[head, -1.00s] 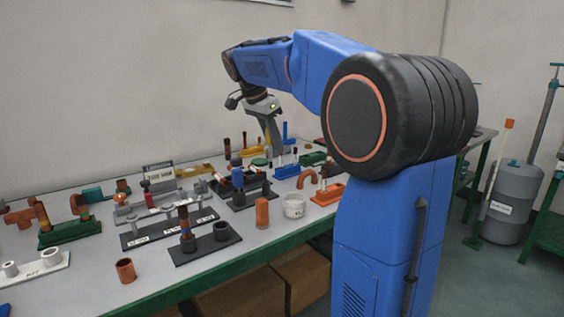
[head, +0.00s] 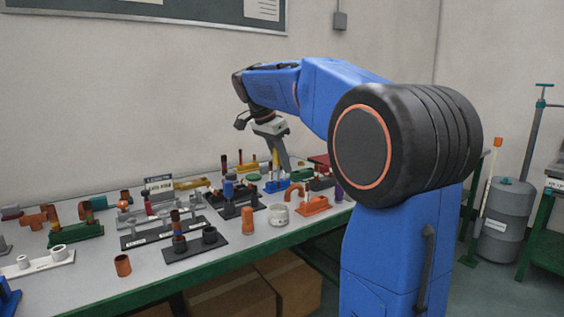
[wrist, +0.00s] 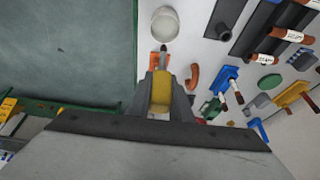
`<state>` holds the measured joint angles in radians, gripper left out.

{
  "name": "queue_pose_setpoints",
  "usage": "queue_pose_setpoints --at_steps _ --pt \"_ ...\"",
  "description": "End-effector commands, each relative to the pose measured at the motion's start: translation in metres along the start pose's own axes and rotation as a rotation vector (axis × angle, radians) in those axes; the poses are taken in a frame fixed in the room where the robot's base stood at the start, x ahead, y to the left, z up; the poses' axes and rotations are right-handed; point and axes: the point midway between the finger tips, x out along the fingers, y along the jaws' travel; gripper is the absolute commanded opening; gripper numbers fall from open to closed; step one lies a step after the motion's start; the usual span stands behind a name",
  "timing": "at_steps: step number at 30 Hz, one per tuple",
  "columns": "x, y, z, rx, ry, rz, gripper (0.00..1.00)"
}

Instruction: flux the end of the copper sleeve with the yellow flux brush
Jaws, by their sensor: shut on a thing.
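My gripper (head: 280,160) hangs over the back right of the bench, pointing down. In the wrist view my gripper (wrist: 160,98) is shut on the yellow flux brush (wrist: 161,92), whose dark tip sticks out beyond the fingers. The yellow brush also shows as a thin strip in the head view (head: 275,157). A short, hollow copper-coloured piece, likely the copper sleeve (head: 123,265), stands upright alone near the bench's front left, well away from my gripper. A white round pot (head: 279,213) stands near the front edge; the wrist view shows it (wrist: 165,22) beyond the brush tip.
A black holder (head: 195,245) with a banded upright piece stands right of the copper piece. An orange cylinder (head: 247,220) stands left of the pot. Blue, orange and green holders crowd the bench under my gripper. Free bench top (head: 90,292) lies around the copper piece.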

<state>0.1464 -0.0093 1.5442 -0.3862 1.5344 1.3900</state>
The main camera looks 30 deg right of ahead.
Motion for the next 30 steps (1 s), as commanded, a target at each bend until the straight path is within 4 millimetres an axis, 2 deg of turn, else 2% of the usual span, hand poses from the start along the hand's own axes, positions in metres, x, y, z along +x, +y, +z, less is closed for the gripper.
queue_pose_setpoints --at_steps 15,30 --pt "0.039 0.001 0.016 0.0 0.0 0.002 0.02" --pt "0.047 0.0 0.02 0.0 0.0 0.001 0.02"
